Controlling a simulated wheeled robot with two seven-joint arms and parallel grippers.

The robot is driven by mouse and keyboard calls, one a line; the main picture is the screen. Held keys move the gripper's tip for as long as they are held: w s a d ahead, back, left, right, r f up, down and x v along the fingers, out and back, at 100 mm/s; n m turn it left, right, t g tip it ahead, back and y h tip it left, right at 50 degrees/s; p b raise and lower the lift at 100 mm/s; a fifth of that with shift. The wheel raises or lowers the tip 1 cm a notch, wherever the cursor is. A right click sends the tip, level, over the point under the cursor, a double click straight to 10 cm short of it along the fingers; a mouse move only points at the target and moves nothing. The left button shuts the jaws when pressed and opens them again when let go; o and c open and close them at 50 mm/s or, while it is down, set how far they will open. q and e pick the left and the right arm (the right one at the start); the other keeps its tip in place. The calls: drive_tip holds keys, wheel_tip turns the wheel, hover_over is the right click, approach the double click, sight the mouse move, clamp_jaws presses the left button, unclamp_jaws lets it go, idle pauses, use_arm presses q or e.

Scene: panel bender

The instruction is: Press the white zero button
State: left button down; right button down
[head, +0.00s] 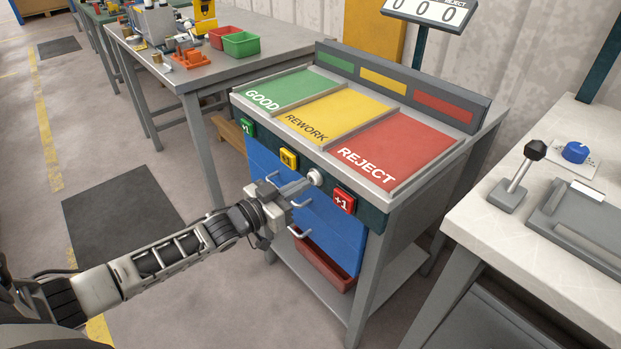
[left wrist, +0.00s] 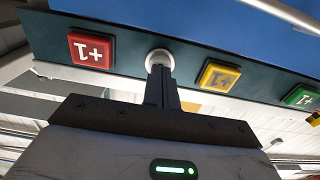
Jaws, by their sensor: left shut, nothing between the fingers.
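The white zero button (head: 315,177) sits on the dark front strip of the sorting stand, between the yellow +1 button (head: 288,159) and the red +1 button (head: 343,200). My left gripper (head: 304,184) is shut and empty, its fingertips right at the white button. In the left wrist view the closed fingers (left wrist: 161,88) point at the white button (left wrist: 158,58) and cover its lower part. I cannot tell whether they touch it. The right gripper is in neither view.
The stand's top has green, yellow and red fields (head: 400,150). A green +1 button (head: 247,127) is at the strip's left end. Blue drawers (head: 335,235) with handles lie below. A counter display (head: 430,10) stands behind. A workbench (head: 560,220) with a lever is at right.

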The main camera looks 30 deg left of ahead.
use_arm(q)
drive_tip(key=p+v, duration=0.3)
drive_tip(key=v, duration=0.3)
idle(0.3)
drive_tip(key=shift+s+a, duration=0.1)
drive_tip(key=shift+s, duration=0.05)
drive_tip(key=p+v, duration=0.3)
drive_tip(key=v, duration=0.5)
idle(0.3)
idle(0.7)
